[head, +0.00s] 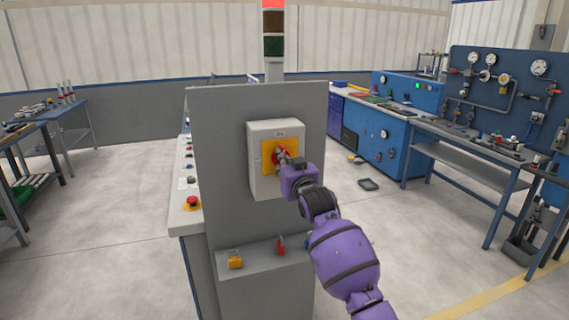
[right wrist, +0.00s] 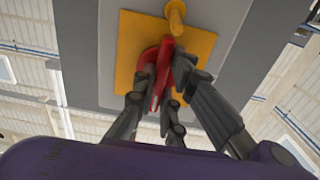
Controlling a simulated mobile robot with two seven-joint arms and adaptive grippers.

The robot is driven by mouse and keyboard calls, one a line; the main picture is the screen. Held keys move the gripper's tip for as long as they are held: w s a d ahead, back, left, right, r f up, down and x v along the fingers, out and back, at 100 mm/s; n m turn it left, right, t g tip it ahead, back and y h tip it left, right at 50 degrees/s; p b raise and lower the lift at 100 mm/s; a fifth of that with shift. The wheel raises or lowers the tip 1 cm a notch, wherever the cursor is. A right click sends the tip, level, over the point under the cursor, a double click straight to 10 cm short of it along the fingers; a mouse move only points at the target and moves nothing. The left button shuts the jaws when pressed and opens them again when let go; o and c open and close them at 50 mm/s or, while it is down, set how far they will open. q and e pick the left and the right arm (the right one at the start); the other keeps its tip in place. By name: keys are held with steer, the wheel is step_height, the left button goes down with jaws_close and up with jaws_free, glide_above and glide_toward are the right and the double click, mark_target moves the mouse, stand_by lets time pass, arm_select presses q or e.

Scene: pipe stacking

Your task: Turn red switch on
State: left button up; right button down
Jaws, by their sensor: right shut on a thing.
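The red switch (right wrist: 155,62) is a rotary handle on a yellow square plate (right wrist: 130,45). The plate is on the front of a light grey box (head: 262,185) fixed to a grey panel. In the head view the red switch (head: 282,150) shows only in part, behind my right gripper (head: 286,160). In the right wrist view my right gripper (right wrist: 160,95) has its dark fingers closed around the red handle. A yellow peg (right wrist: 175,18) sticks out at the plate's edge, close to the handle. My left gripper is not in view.
A console with a red button (head: 192,203) stands left of the panel. A signal tower (head: 274,30) above shows its red top lit.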

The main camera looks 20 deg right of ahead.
steer(key=shift+r, duration=0.1)
stand_by(0.4)
steer(key=c, duration=1.8)
jaws_free()
steer(key=s, duration=1.2)
steer(key=shift+d, duration=0.2)
